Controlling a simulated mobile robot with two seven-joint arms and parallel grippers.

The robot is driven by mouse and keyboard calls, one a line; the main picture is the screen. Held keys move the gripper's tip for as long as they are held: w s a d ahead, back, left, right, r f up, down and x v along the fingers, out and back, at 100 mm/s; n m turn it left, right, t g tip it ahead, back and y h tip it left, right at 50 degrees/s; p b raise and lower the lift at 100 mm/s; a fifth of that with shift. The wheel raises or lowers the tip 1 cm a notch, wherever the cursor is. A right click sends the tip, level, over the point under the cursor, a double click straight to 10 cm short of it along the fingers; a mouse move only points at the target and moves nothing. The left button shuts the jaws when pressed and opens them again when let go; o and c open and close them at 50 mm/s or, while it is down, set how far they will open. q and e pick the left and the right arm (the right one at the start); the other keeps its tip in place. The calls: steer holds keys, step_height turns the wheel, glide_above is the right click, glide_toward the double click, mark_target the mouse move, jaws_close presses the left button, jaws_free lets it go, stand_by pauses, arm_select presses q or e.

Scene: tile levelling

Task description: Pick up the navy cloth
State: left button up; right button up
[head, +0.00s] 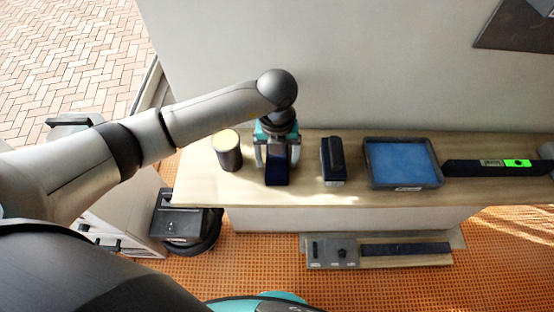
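The navy cloth (277,177) looks like a small dark folded block on the wooden bench top, left of the middle of the head view. My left gripper (277,160) points down over it, with one finger at each side of it. The fingers are spread wide, and I cannot tell if they touch the cloth. The gripper's body hides the cloth's far part. My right gripper is not in view.
On the bench (210,188) a can (228,152) stands close left of my gripper. To the right are a dark block-like tool (333,160), a blue-filled tray (402,163) and a level with a green display (517,163). A wall (370,70) rises behind.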

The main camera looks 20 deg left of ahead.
mark_target(277, 161)
arm_select(q)
steer(key=c, duration=1.1)
steer(key=shift+r, duration=0.2)
steer(key=shift+s+r, duration=0.1)
steer(key=shift+r, duration=0.05)
steer(key=r, duration=0.6)
steer(key=shift+s+d+r+b, duration=0.15)
steer(key=shift+s+r+b, duration=0.15)
steer(key=s+d, duration=0.1)
steer(key=s, duration=0.5)
steer(key=s+d+b, duration=0.1)
steer(key=s+d, duration=0.1)
steer(key=s, duration=0.4)
steer(key=s+d, duration=0.2)
steer(key=s, duration=0.4)
steer(key=shift+s+d+f, duration=0.1)
steer(key=shift+s+d, duration=0.05)
steer(key=shift+s, duration=0.1)
